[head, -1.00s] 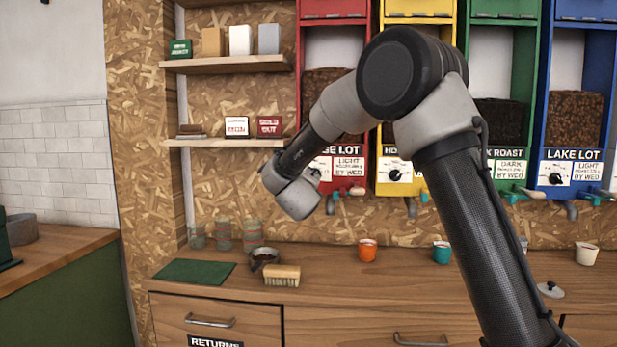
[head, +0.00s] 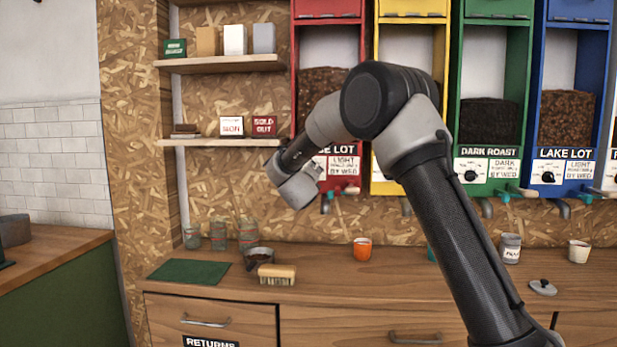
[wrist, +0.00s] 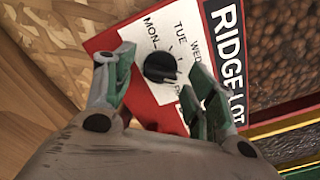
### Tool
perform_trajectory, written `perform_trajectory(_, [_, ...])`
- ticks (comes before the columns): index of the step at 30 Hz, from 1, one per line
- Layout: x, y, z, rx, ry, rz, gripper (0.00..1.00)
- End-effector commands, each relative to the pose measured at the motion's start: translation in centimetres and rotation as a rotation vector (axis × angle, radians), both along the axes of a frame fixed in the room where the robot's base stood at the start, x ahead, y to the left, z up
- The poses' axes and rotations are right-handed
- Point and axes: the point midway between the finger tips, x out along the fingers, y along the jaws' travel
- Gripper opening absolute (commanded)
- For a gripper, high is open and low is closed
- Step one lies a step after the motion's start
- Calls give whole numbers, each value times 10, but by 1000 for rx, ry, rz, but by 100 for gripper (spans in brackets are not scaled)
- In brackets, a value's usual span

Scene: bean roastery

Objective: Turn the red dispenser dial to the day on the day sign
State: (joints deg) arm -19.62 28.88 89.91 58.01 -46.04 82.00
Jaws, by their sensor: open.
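The red dispenser (head: 327,70), labelled RIDGE LOT, hangs on the wall; my arm hides its dial in the head view. In the wrist view its black dial (wrist: 160,67) sits on a white plate with MON, TUE and WED readable. A pale mark shows on the dial's lower right side; the day it points to is unclear. My gripper (wrist: 163,64) is open, with one finger to each side of the dial in the picture; contact cannot be told. The day sign (head: 231,126), a white card on the lower shelf, appears to read MON.
Yellow (head: 412,40), green (head: 489,70) and blue (head: 568,70) dispensers hang right of the red one. The counter below holds an orange cup (head: 362,249), a brush (head: 277,275) and a green mat (head: 188,272). A SOLD OUT card (head: 264,126) stands beside the day sign.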

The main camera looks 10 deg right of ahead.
Motion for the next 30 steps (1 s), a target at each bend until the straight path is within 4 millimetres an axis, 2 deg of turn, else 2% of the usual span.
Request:
perform_trajectory(1, [0,0,0,0,0,0,55])
perform_trajectory(6, [0,0,0,0,0,0,24])
perform_trajectory(9, [0,0,0,0,0,0,10])
perform_trajectory(20, [0,0,0,-43,14,0,10])
perform_trajectory(30, [0,1,0,-264,87,1,10])
